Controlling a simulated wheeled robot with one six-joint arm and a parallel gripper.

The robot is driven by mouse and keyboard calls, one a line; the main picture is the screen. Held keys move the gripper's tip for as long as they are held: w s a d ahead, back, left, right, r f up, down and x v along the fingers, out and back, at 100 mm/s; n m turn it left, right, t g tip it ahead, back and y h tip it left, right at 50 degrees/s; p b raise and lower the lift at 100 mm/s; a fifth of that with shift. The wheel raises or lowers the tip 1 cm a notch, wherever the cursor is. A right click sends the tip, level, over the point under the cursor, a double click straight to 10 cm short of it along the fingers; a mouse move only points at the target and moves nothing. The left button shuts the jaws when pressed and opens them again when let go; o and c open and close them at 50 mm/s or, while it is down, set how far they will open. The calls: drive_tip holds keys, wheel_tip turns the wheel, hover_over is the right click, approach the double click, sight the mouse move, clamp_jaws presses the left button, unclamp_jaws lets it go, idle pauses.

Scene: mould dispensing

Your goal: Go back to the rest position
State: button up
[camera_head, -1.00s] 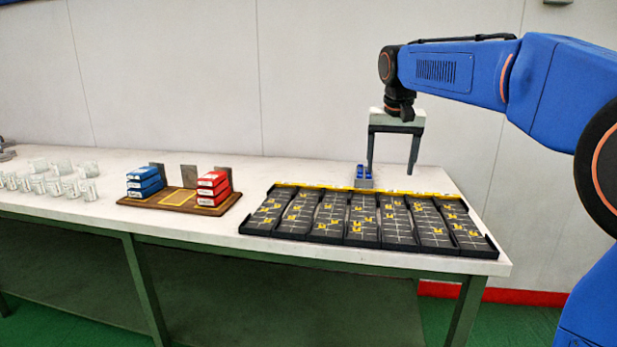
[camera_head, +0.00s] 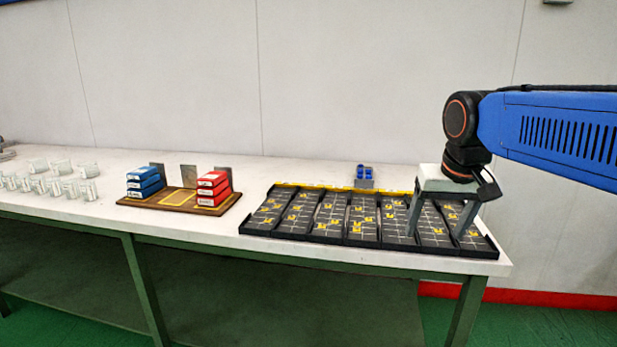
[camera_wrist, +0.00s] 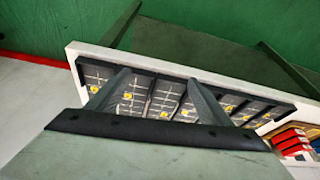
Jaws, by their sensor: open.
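My gripper (camera_head: 434,235) is open with nothing between its fingers. In the head view it hangs in front of the right part of the black mould tray (camera_head: 323,238), its fingers pointing down. In the wrist view the two fingers of my gripper (camera_wrist: 158,82) are spread apart, with the tray (camera_wrist: 175,72) and its yellow-marked moulds below and beyond them. I cannot tell the exact height of the fingertips over the tray.
The white table (camera_head: 300,167) carries a small grey block with blue pieces (camera_head: 364,177) behind the tray. To the left, a wooden board (camera_head: 178,198) holds blue boxes (camera_head: 144,183) and red boxes (camera_head: 212,189). Several clear cups (camera_head: 62,187) stand at the far left.

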drive_tip(key=s+d+f+n+t, duration=0.1)
drive_tip(key=s+d+f, duration=0.1)
drive_tip(key=s+f, duration=1.4)
drive_tip(key=s, duration=0.2)
drive_tip(key=shift+s, duration=0.35)
drive_tip(key=shift+d, duration=0.1)
